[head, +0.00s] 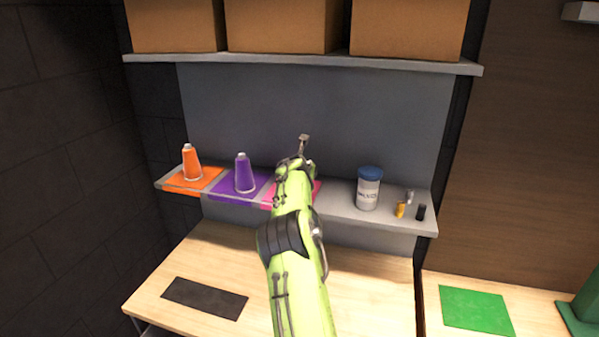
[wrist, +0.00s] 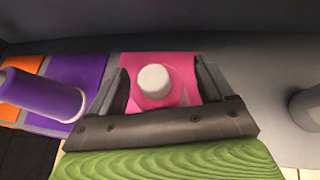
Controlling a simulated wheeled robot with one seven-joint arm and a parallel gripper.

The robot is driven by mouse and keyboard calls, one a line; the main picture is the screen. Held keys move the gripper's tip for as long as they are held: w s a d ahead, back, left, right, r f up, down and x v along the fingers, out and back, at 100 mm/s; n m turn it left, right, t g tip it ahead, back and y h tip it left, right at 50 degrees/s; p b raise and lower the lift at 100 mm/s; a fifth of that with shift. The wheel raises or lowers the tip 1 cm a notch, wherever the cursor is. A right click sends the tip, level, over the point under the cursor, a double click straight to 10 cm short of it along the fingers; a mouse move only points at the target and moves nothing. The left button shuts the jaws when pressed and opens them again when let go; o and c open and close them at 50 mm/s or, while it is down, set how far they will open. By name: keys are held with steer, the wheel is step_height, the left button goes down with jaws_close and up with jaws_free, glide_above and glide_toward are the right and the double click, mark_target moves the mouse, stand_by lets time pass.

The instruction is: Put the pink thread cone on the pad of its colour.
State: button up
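The pink thread cone (wrist: 154,82), seen from above with its pale tip, stands between the fingers of my gripper (wrist: 161,68) in the wrist view. My gripper is open, with gaps showing between the cone and the fingers. The pink pad (wrist: 187,62) lies under and behind the cone. The cone appears upright over this pad, but its base is partly hidden, so contact with the pad is unclear. In the head view my arm hides the cone and most of the pink pad (head: 318,187) on the shelf.
A purple cone (head: 244,173) stands on a purple pad (head: 226,189), left of the pink pad. An orange cone (head: 191,163) stands on an orange pad (head: 207,180). A blue-lidded jar (head: 368,190) and small items stand right. An upper shelf (head: 300,63) holds boxes.

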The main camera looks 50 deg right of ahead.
steer(key=shift+r, duration=0.1)
steer(key=shift+s+a+r, duration=0.15)
steer(key=shift+a+r, duration=0.05)
steer(key=shift+r, duration=0.05)
steer(key=b+v, duration=0.4)
steer(key=v, duration=0.7)
steer(key=s+a+f+m+y, duration=0.1)
steer(key=s+a+m+y, duration=0.2)
steer(key=s+a+m, duration=0.5)
steer(key=s+a+f+m+y, duration=0.1)
steer(key=s+a+m+y, duration=0.15)
steer(key=a, duration=0.95)
steer(key=s+a+m+y, duration=0.3)
steer(key=s+a+m, duration=0.1)
steer(key=a+m, duration=0.4)
steer(key=s+a+f+m+g, duration=0.1)
steer(key=s+a+f+m, duration=0.2)
steer(key=s+a, duration=0.3)
steer(key=s+a+f+m+g+b, duration=0.1)
steer(key=s+a+f+m, duration=0.3)
steer(key=s, duration=0.5)
step_height(320, 180, down, 2)
steer(key=shift+s+a+y+b, duration=0.25)
steer(key=shift+a+y, duration=0.2)
steer(key=shift+a, duration=0.65)
